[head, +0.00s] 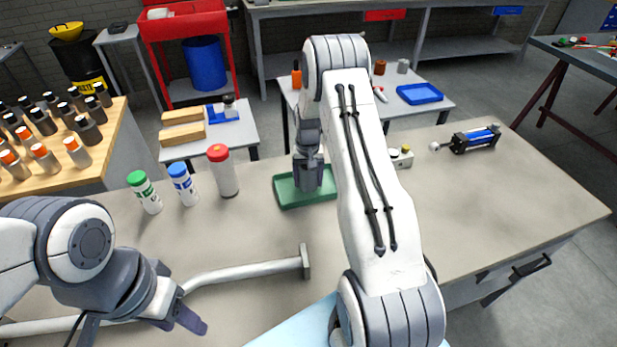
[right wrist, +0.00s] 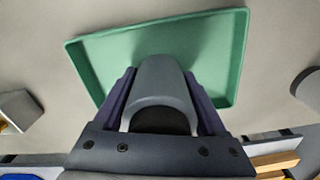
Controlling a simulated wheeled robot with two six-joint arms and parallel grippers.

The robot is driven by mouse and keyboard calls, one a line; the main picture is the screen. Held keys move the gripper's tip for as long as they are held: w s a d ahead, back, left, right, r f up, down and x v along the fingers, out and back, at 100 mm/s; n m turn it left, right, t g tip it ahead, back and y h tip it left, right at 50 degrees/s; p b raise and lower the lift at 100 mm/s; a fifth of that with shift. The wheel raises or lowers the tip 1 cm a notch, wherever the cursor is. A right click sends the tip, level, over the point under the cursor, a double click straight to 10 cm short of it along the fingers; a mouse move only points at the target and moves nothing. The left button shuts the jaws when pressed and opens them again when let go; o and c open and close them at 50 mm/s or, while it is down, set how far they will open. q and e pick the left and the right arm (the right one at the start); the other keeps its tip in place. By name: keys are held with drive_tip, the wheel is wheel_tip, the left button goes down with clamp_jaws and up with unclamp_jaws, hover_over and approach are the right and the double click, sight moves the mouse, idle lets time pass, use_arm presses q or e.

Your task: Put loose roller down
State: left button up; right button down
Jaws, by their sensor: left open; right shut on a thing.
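The loose roller (right wrist: 160,88) is a grey cylinder in the right wrist view, with a dark end facing the camera. My right gripper (right wrist: 162,98) is shut on it, one purple finger on each side. The green tray (right wrist: 95,62) lies beyond the roller. In the head view my right gripper (head: 308,175) points down over the same green tray (head: 290,205), and its fingers mostly hide the roller. I cannot tell whether the roller touches the tray floor. My left gripper (head: 186,306) is open and empty at the lower left, near a bent grey bar.
The bent grey bar (head: 240,273) with an end plate (head: 305,261) lies in front of the tray. Bottles with green (head: 145,192), blue (head: 183,185) and red (head: 222,171) caps stand to its left. A black-and-blue cylinder (head: 475,139) lies at right. The bench's right side is mostly clear.

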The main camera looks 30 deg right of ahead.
drive_tip(key=shift+f, duration=0.15)
drive_tip(key=shift+f, duration=0.15)
unclamp_jaws()
